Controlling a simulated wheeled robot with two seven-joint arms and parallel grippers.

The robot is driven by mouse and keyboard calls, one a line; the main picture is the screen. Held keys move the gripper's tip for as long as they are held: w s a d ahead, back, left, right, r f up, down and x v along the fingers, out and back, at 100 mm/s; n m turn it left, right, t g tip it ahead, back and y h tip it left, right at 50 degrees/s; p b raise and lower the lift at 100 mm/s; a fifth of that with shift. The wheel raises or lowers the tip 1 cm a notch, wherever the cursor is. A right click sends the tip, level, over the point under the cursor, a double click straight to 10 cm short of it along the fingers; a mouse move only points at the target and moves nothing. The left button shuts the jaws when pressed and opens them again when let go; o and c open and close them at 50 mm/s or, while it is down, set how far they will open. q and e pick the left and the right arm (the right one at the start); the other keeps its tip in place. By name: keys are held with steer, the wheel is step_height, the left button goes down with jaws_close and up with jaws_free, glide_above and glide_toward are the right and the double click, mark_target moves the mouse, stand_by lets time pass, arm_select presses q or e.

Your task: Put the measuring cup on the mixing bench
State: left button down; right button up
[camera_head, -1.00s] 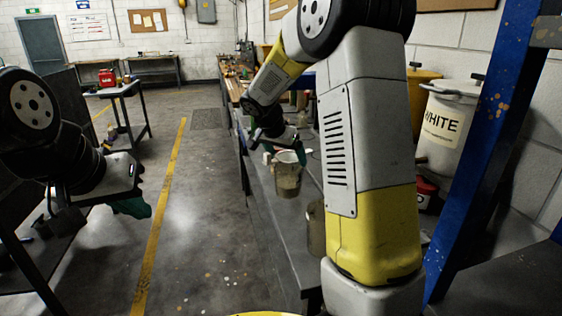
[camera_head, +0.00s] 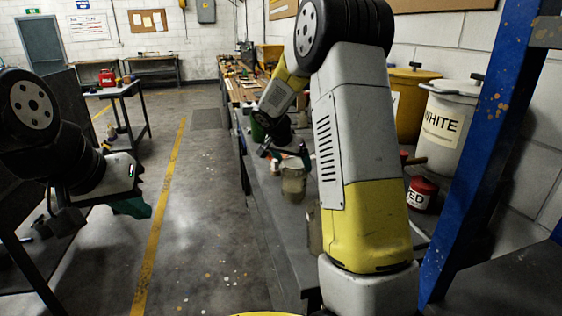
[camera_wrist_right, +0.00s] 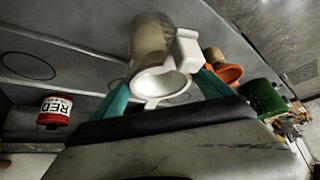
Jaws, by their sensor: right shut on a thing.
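The measuring cup (camera_head: 293,183) is a translucent, tan-tinted vessel. In the right wrist view the cup (camera_wrist_right: 152,45) shows a white rim and a white handle. My right gripper (camera_head: 290,156) is at its rim end, with teal fingers (camera_wrist_right: 163,90) on either side, shut on it. The cup is over the grey bench (camera_head: 275,235) along the right wall; I cannot tell whether its base touches the top. My left gripper (camera_head: 130,207) is far left, away from the bench; its finger gap is not clear.
A red tin (camera_head: 422,194), a white "WHITE" tub (camera_head: 445,125) and a yellow tub (camera_head: 408,105) stand by the wall. A green container (camera_wrist_right: 263,97) and an orange funnel-like piece (camera_wrist_right: 229,73) are near the cup. A blue post (camera_head: 490,130) rises at right. The floor aisle (camera_head: 200,220) is clear.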

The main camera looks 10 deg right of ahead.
steer(key=o, duration=1.8)
steer(key=shift+o, duration=0.2)
steer(key=v, duration=1.2)
steer(key=s+a+r+n+y, duration=0.1)
steer(key=s+n+y, duration=0.1)
steer(key=s, duration=0.8)
steer(key=s+a+n+t+y, duration=0.1)
steer(key=s+n, duration=0.3)
steer(key=s, duration=0.6)
steer(key=s+a+r+n+y, duration=0.1)
steer(key=s+n+y, duration=0.2)
steer(key=s, duration=0.7)
steer(key=shift+a+r+y, duration=0.2)
steer(key=shift+r+y, duration=0.15)
steer(key=shift+y, duration=0.05)
steer(key=shift+s, duration=0.1)
